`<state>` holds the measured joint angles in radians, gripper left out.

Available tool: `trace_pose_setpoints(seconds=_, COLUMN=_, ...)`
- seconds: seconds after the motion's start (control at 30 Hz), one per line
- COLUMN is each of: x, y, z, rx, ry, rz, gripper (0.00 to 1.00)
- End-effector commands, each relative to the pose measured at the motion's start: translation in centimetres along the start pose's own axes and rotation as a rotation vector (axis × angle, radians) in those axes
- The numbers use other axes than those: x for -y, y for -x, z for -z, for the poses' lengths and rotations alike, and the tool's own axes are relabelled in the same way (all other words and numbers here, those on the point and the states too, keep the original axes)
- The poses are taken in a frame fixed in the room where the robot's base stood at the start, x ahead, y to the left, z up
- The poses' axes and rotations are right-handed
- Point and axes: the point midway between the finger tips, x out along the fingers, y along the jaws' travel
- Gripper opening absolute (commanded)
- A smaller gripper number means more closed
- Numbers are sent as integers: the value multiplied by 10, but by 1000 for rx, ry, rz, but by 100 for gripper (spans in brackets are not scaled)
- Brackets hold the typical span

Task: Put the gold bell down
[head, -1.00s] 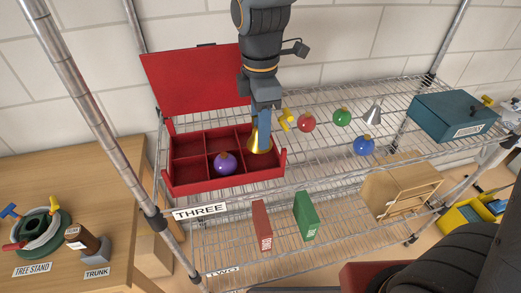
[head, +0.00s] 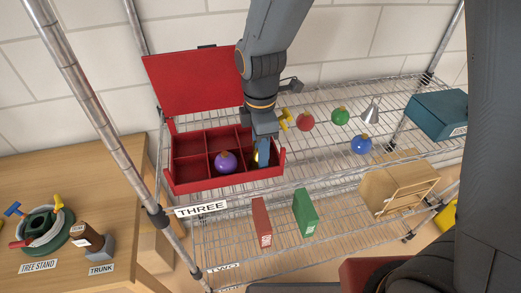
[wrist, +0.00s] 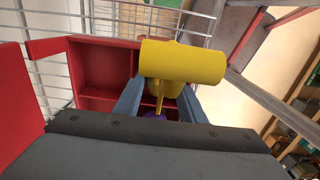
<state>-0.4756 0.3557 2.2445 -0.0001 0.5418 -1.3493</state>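The red divided box (head: 225,181) stands on the wire shelf with its lid open. The gold bell (head: 256,158) is in its front right compartment, mostly hidden behind my gripper's near finger in the head view. My gripper (head: 264,160) points down into that compartment with a finger on each side of the bell, and looks shut on it. In the wrist view the bell (wrist: 166,88) shows between the two blue fingers, partly covered by a yellow T-shaped piece (wrist: 183,62). Whether the bell touches the compartment floor is hidden.
A purple bauble (head: 225,162) sits in the compartment to the left. Red (head: 305,122), green (head: 340,117) and blue (head: 361,144) baubles and a silver bell (head: 371,111) are on the shelf to the right. A teal box (head: 437,113) stands farther right.

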Motion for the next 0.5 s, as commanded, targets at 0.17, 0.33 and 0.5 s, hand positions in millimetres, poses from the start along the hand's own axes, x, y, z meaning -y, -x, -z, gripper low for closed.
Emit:
trace_pose_setpoints(seconds=0.17, x=0, y=0, z=0, rx=0, ry=0, rz=0, gripper=45)
trace_pose_setpoints(seconds=0.33, x=0, y=0, z=0, rx=0, ry=0, rz=0, gripper=45)
trace_pose_setpoints(seconds=0.5, x=-1, y=10, z=0, rx=-1, ry=0, rz=-3, gripper=45)
